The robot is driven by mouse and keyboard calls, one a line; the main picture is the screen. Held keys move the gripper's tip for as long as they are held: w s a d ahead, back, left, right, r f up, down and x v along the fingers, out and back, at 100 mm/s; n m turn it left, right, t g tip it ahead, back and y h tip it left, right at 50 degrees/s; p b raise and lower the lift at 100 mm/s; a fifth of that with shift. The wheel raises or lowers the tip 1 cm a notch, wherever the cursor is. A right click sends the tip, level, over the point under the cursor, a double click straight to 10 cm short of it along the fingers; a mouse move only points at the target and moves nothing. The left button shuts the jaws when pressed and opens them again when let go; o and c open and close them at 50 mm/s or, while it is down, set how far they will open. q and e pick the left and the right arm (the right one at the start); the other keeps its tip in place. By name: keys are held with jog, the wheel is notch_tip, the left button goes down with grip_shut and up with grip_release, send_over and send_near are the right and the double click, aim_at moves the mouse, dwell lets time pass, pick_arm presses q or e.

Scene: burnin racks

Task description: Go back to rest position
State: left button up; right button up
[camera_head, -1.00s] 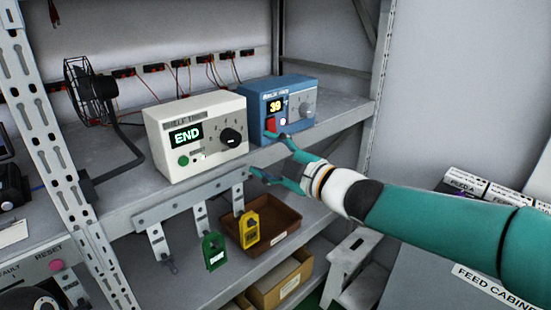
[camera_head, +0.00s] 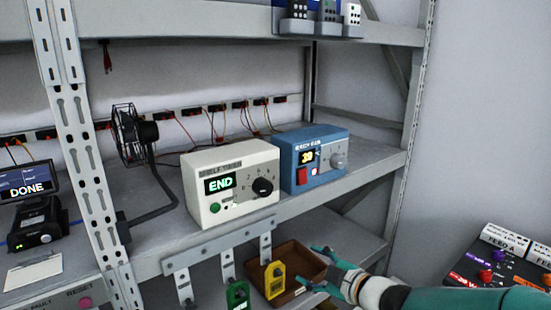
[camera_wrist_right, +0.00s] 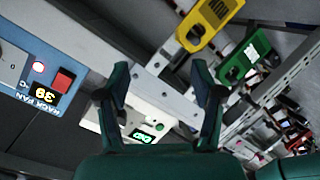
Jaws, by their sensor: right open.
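My right gripper (camera_head: 322,272) is open and empty at the lower right of the head view, below and in front of the shelf. It stands apart from the blue rack fan box (camera_head: 313,160), which has a lit display, a red switch and a grey knob. In the right wrist view the open fingers (camera_wrist_right: 160,85) have nothing between them that they hold. The white shelf timer (camera_head: 232,185) reads END and stands left of the blue box. My left gripper is not in view.
Yellow (camera_head: 274,280) and green (camera_head: 237,295) tags hang below the shelf edge, near a brown tray (camera_head: 300,258). A black fan (camera_head: 130,135) and a device reading DONE (camera_head: 25,188) stand left. A feed cabinet (camera_head: 500,258) is at the right.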

jog(key=s+d+f+m+g+h+p, duration=0.1)
jog(key=s+f+m+g, duration=0.4)
jog(key=f, duration=0.7)
jog(key=s+d+f+m+h, duration=0.1)
jog(key=s+f+m+h, duration=0.15)
jog(key=s+f, duration=0.7)
jog(key=s+d+f+m+g+h, duration=0.1)
jog(key=s+f+m+g, duration=0.5)
jog(key=s+f+m, duration=0.4)
jog(key=s+f, duration=0.4)
jog(key=s, duration=0.3)
jog(key=shift+s+p, duration=0.2)
jog(key=shift+p, duration=0.15)
